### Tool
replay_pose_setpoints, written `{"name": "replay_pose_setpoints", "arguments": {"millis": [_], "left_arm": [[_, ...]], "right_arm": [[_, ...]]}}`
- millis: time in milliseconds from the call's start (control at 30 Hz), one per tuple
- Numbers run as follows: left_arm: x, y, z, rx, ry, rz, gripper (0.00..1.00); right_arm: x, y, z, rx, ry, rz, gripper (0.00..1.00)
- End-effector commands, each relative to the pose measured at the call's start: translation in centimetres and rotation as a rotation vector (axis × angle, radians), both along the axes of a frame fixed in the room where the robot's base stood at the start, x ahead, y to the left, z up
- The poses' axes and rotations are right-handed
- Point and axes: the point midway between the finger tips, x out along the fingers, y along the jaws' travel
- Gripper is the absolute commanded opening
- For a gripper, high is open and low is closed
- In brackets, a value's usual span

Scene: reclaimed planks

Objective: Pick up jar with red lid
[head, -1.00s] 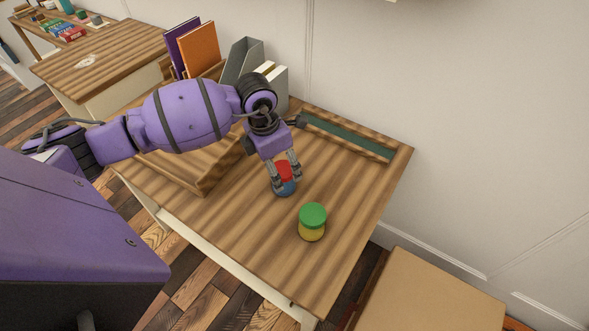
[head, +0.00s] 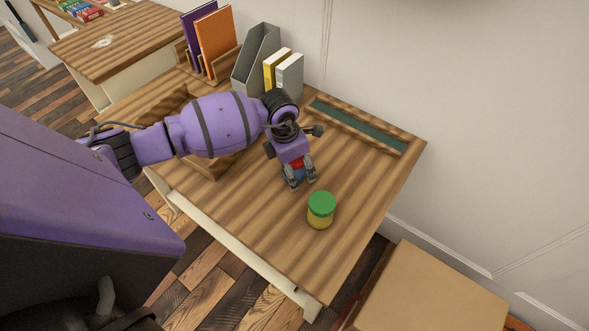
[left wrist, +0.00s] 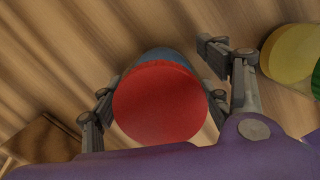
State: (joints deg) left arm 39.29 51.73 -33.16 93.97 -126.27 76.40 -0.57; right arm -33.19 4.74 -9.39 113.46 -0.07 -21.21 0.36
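The jar with the red lid (head: 297,163) stands on the wooden desk, its blue body (head: 299,175) partly hidden by my left gripper. My left gripper (head: 302,181) is above it, pointing down, with its fingers spread on either side of the jar. In the left wrist view the red lid (left wrist: 160,102) lies between the fingers (left wrist: 165,90). The left finger is close to the jar's edge; I cannot tell whether it touches. A gap shows beside the nearer right finger. My right gripper is not in view.
A jar with a green lid (head: 320,203) and yellow body stands close by, toward the front right. A dark green inlaid strip (head: 355,126) lies at the back. Binders (head: 288,78) and a grey file holder (head: 256,60) stand at the back left. A cardboard-coloured box (head: 435,295) is at the lower right.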

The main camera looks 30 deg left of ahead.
Motion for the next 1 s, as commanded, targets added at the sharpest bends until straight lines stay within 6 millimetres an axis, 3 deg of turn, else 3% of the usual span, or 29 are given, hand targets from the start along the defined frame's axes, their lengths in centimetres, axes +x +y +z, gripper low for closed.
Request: {"name": "replay_pose_setpoints", "arguments": {"millis": [33, 333, 667, 900, 1000], "left_arm": [[0.0, 0.0, 0.0, 0.0, 0.0, 0.0, 0.61], [0.0, 0.0, 0.1, -0.001, -0.001, 0.0, 0.22], [0.1, 0.0, 0.5, 0.0, -0.003, 0.0, 0.22], [0.2, 0.0, 3.5, 0.001, -0.007, -0.001, 0.22], [-1.4, 1.2, 5.3, 0.005, -0.004, -0.001, 0.22]], "right_arm": [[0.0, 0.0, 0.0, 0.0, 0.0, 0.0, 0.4], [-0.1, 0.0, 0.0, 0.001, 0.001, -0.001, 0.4], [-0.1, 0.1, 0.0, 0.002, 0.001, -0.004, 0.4], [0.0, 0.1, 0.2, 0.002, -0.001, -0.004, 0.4], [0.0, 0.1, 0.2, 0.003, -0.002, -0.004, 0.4]]}}
